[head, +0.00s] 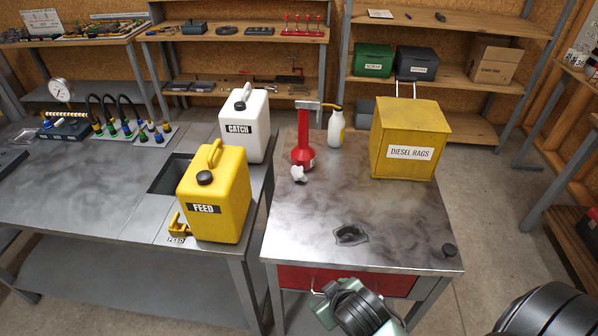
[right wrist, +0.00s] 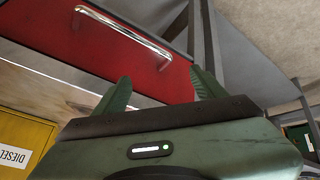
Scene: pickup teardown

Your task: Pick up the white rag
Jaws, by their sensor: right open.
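My right gripper shows at the bottom of the head view (head: 330,300), low by the bench's front edge and well short of the rag. In the right wrist view its two green fingers (right wrist: 160,92) are spread apart with nothing between them, facing the red drawer (right wrist: 150,60) and its metal handle. The rag is not visible in the wrist view. My left gripper is out of view.
A dark grey rag or patch (head: 350,235) lies mid-bench, with a small black knob (head: 449,250) at the right corner. A yellow diesel rags bin (head: 408,140) and a white bottle (head: 336,128) stand behind. The yellow feed jug (head: 215,195) and white catch jug (head: 245,125) stand left.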

